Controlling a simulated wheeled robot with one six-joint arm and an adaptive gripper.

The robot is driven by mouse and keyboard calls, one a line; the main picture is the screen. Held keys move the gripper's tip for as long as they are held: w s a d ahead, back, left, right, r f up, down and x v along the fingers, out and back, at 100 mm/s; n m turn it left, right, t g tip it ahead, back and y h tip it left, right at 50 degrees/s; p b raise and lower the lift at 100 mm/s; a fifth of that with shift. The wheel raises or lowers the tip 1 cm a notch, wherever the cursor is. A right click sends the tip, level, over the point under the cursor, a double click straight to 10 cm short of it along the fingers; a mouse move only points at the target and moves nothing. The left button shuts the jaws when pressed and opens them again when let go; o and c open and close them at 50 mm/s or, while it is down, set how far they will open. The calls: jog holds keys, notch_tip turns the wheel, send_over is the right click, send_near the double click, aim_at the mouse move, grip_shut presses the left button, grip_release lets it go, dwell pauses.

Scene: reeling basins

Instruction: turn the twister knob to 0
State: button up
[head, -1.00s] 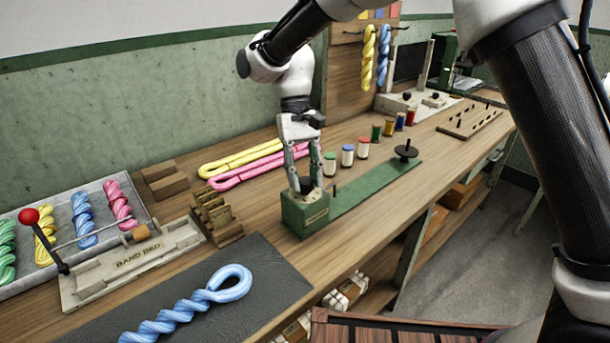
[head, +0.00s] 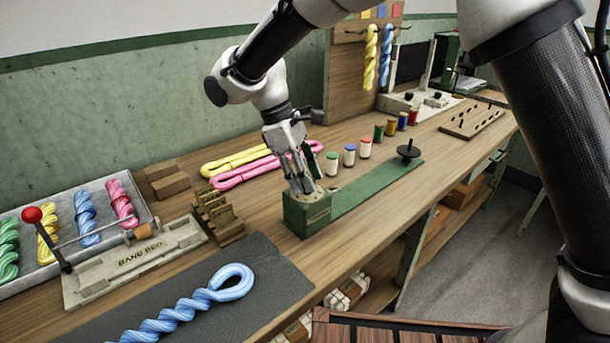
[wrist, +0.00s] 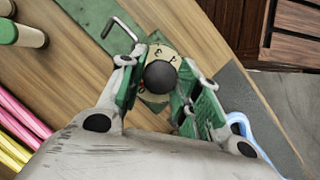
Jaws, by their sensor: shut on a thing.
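The twister is a green box (head: 308,218) with a long green base on the bench. Its knob (wrist: 160,77) is dark and round in the wrist view, over a pale dial with small marks that I cannot read. My gripper (head: 305,188) is over the box in the head view, tilted, and hides the knob there. In the wrist view my gripper (wrist: 158,92) has its green-padded fingers on both sides of the knob, shut on it. Which mark the knob points to cannot be told.
Wooden holders (head: 218,214) are left of the box. A blue twisted skein (head: 195,305) lies on the dark mat (head: 262,262) in front.

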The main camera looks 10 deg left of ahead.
jog(key=shift+n+t, duration=0.5)
jog(key=shift+n, duration=0.8)
jog(key=o, duration=1)
jog(key=v, duration=1.2)
jog(key=shift+s, duration=0.1)
